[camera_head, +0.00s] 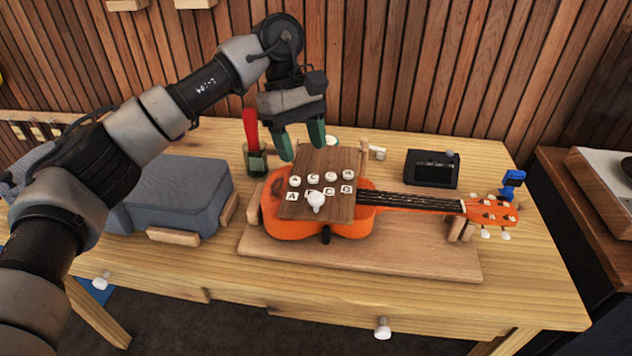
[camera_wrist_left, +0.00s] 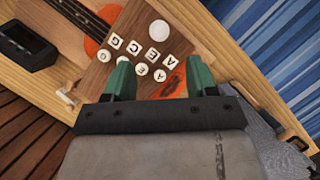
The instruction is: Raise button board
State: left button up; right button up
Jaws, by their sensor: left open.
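The button board (camera_head: 328,207) is a dark wooden plate with rows of white round and square lettered buttons and a white knob near its front edge. It lies over the body of the orange ukulele (camera_head: 350,226). My left gripper (camera_head: 302,150) is open, its green fingers pointing down at the board's far left edge. In the left wrist view the board (camera_wrist_left: 182,35) lies beyond the open fingers (camera_wrist_left: 160,80). I cannot tell whether the fingers touch it. My right gripper is not in view.
The ukulele rests on a wooden base (camera_head: 400,258) on the table. A green cup (camera_head: 257,163) with a red item stands behind left, a black box (camera_head: 432,169) behind right. A grey case (camera_head: 175,195) lies left. A blue clamp-like item (camera_head: 512,182) is near the headstock.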

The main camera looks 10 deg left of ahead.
aim_at(315, 193)
pick_arm(q)
jog(key=x, duration=0.5)
jog(key=shift+f, duration=0.15)
jog(key=x, duration=0.4)
jog(key=shift+d+p, duration=0.1)
jog(key=shift+p, duration=0.25)
jog(key=shift+c, duration=1.6)
grip_shut()
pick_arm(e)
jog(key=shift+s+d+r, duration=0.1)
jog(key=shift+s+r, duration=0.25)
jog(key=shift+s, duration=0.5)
